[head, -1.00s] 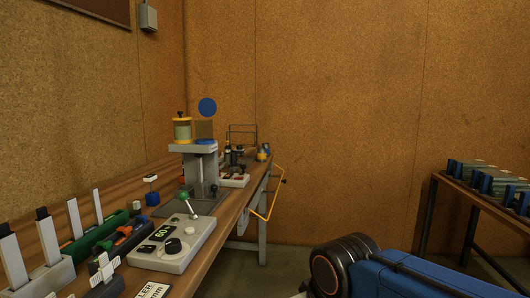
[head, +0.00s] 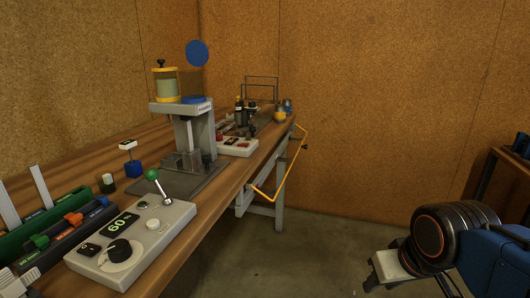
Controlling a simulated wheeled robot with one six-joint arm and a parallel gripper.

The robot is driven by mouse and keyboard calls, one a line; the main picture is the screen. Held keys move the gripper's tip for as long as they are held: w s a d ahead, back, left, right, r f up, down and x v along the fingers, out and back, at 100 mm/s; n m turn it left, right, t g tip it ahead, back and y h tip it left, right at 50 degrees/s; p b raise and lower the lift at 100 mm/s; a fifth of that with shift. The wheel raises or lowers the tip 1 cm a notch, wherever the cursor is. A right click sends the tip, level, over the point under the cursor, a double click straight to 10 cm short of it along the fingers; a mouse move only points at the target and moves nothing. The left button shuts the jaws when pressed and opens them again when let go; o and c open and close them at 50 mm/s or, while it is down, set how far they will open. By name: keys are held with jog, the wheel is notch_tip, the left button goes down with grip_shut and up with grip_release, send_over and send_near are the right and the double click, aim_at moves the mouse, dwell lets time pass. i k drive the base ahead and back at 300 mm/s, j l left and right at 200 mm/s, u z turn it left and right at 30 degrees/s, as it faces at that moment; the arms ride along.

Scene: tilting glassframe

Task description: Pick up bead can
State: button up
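No can in view is labelled as the bead can, so I cannot tell which it is. A clear jar with yellow bands and a yellow lid (head: 165,83) stands on top of the grey press (head: 194,128) on the wooden bench. A small yellow can (head: 279,116) and a blue item (head: 287,105) stand close together at the bench's far end, small in the head view.
A control box (head: 133,240) with a green-knobbed lever sits at the bench's near edge. Green and black racks stand at the left. A bent orange bar (head: 285,180) sticks out from the bench side. Floor (head: 320,250) is open between the bench and my arm.

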aim_at(287, 102)
jog(key=i+l+z, duration=0.7)
jog(key=i+z, duration=0.55)
jog(key=i, duration=0.25)
jog(key=i+l+u, duration=0.1)
jog(key=i+u, duration=0.2)
jog(key=i+l+u, duration=0.3)
jog(key=i, duration=0.25)
jog(key=i+l+u, duration=0.1)
jog(key=u, duration=0.35)
jog(key=i+l+u, duration=0.15)
jog(key=u, duration=0.3)
jog(key=i+l+u, duration=0.2)
jog(key=u, duration=0.3)
jog(key=i+l+u, duration=0.1)
jog(key=l+u, duration=0.2)
jog(key=u, duration=0.15)
